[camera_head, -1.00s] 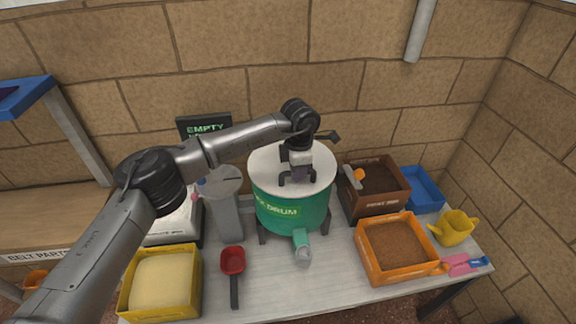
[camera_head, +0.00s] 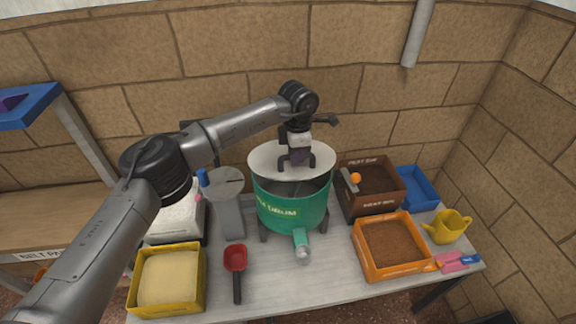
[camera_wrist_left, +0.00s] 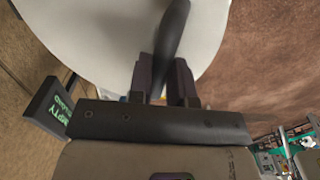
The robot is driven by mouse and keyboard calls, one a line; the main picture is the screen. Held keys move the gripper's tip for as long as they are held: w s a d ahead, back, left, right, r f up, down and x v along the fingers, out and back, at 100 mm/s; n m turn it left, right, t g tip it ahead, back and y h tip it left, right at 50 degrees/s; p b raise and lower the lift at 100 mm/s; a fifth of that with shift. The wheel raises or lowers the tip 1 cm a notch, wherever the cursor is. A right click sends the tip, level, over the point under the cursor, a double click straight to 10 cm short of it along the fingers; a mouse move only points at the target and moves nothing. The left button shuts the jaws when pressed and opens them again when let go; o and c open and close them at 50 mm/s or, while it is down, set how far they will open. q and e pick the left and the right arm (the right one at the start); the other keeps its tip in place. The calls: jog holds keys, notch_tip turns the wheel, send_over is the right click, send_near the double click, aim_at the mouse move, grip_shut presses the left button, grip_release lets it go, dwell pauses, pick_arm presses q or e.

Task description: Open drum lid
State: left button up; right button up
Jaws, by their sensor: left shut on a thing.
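The green mix drum (camera_head: 292,208) stands on legs at the middle of the table, with a spout at its front. Its round white lid (camera_head: 262,160) is raised a little off the rim, and the drum's grey inside shows below the lid's front edge. My left gripper (camera_head: 296,164) is above the lid, pointing down, and is shut on the lid's handle. In the left wrist view the dark handle (camera_wrist_left: 172,40) runs between the two fingers (camera_wrist_left: 166,82), with the white lid (camera_wrist_left: 100,40) behind. My right gripper is not in view.
A grey lidded bin (camera_head: 228,205) stands close left of the drum. A brown box (camera_head: 370,208) and an orange tray (camera_head: 392,273) are at the right, with a yellow watering can (camera_head: 450,228) beyond. A red scoop (camera_head: 236,259) and yellow tray (camera_head: 168,308) are front left.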

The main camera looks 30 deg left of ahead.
pick_arm(q)
jog(key=shift+a+r, duration=0.1)
jog(key=shift+a, duration=0.05)
jog(key=shift+w+a+r+p, duration=0.25)
jog(key=shift+w+r+p, duration=0.05)
jog(key=shift+r+p, duration=0.25)
jog(key=shift+w+a+r+p, duration=0.2)
jog(key=shift+w+r+p, duration=0.05)
jog(key=shift+r+p, duration=0.25)
jog(key=shift+w+a+r+p, duration=0.45)
jog(key=shift+w+r+p, duration=0.15)
jog(key=shift+r+p, duration=0.2)
jog(key=shift+w+a+r+p, duration=0.45)
jog(key=shift+w+r+p, duration=0.1)
jog(key=shift+r+p, duration=0.25)
jog(key=o, duration=0.8)
jog(key=shift+r, duration=0.1)
jog(key=shift+c, duration=0.2)
jog(key=shift+o, duration=0.4)
jog(key=shift+d, duration=0.1)
jog(key=shift+r, duration=0.1)
